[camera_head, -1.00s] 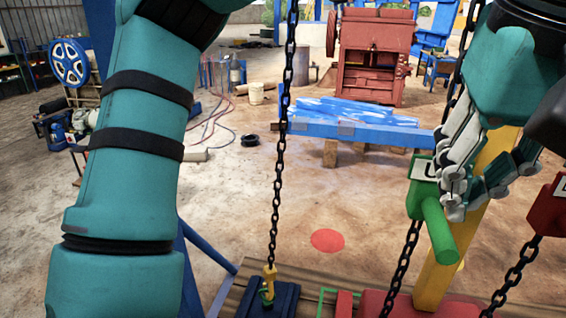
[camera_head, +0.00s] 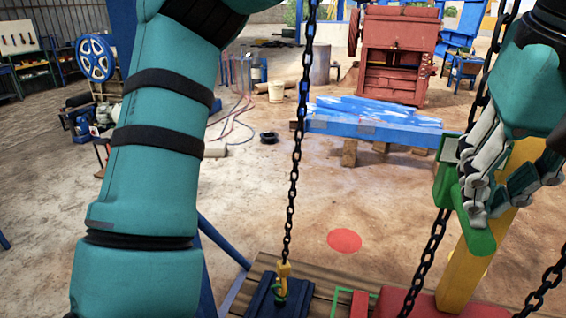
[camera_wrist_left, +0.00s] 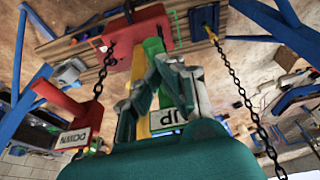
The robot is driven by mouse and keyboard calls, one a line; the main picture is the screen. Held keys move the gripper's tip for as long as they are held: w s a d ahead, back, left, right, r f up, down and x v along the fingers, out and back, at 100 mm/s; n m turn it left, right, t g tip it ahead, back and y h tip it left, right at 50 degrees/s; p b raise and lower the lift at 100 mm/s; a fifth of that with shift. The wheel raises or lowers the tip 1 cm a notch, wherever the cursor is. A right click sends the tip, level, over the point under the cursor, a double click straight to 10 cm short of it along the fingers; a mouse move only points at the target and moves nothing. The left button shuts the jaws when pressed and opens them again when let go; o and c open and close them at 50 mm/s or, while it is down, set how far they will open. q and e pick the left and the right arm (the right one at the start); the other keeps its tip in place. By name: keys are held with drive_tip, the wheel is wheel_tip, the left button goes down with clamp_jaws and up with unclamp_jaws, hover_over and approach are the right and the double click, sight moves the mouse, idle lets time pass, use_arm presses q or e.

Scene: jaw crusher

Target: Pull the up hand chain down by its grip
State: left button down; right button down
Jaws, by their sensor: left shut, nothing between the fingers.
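The green up grip (camera_head: 447,172), with a white label, is on the up hand chain (camera_head: 430,255) at the right of the head view. Its label reads UP in the left wrist view (camera_wrist_left: 168,121). My left gripper (camera_head: 480,190) is at the green grip, coming down from the upper right. Its fingers are shut and overlap the grip in the picture; I cannot tell whether they touch it. In the left wrist view the fingers (camera_wrist_left: 165,95) are close by the green grip and partly hide it. My right gripper is not in view.
A red DOWN grip (camera_wrist_left: 73,137) hangs apart in the left wrist view. A yellow post (camera_head: 468,275) rises behind the up grip from a red base (camera_head: 405,302). Another black chain (camera_head: 292,170) ends at a yellow hook on a blue block (camera_head: 278,298).

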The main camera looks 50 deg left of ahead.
use_arm(q)
drive_tip(key=shift+s, duration=0.1)
drive_tip(key=shift+s+d, duration=0.15)
drive_tip(key=shift+s, duration=0.1)
drive_tip(key=s, duration=0.1)
drive_tip(key=s+d, duration=0.2)
drive_tip(key=shift+s+d+r, duration=0.25)
drive_tip(key=shift+s, duration=0.1)
drive_tip(key=shift+p, duration=0.35)
drive_tip(key=s+d+r+p, duration=0.2)
drive_tip(key=s+r+p, duration=0.1)
drive_tip(key=r+p, duration=0.1)
drive_tip(key=shift+s+d+r, duration=0.15)
drive_tip(key=shift+r, duration=0.35)
